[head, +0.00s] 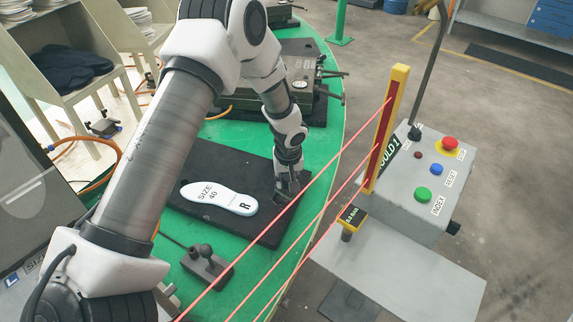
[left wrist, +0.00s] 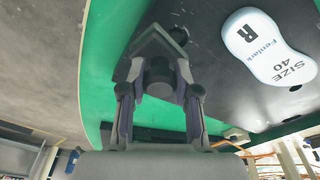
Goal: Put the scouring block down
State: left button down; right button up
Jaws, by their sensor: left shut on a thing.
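My left gripper (head: 287,188) reaches down over the right end of the black plate (head: 190,160). In the left wrist view its two fingers (left wrist: 158,88) are shut on a dark grey piece, which I take for the scouring block (left wrist: 148,46). The block is at the plate's edge beside the green table; whether it touches the plate I cannot tell. A white insole (head: 219,198) marked SIZE 40 and R lies on the plate, left of the gripper and apart from it. It also shows in the left wrist view (left wrist: 268,48). My right gripper is not in view.
Red beams run from a yellow post (head: 386,130) close to the right of the gripper. A grey control box (head: 405,195) with coloured buttons stands beyond. A dark fitting with ball knobs (head: 207,264) sits on the green table (head: 318,160) in front of the plate.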

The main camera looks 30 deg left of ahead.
pick_arm(q)
jog(key=w+a, duration=0.1)
jog(key=w, duration=0.1)
jog(key=w+a, duration=0.2)
jog(key=w+a+p, duration=0.1)
jog(key=w, duration=0.1)
jog(key=shift+w+a+f, duration=0.35)
jog(key=shift+a+f, duration=0.05)
jog(key=shift+w+a+f+p, duration=0.15)
jog(key=shift+w+f+p, duration=0.1)
jog(key=shift+p, duration=0.1)
notch_tip(320, 180, down, 3)
jog(key=shift+s+r+p, duration=0.1)
jog(key=shift+p, duration=0.4)
jog(key=shift+f, duration=0.3)
jog(key=c, duration=0.8)
grip_release()
jog(key=shift+c, duration=0.2)
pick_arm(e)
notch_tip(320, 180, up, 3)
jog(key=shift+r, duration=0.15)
pick_arm(q)
jog(key=shift+r, duration=0.1)
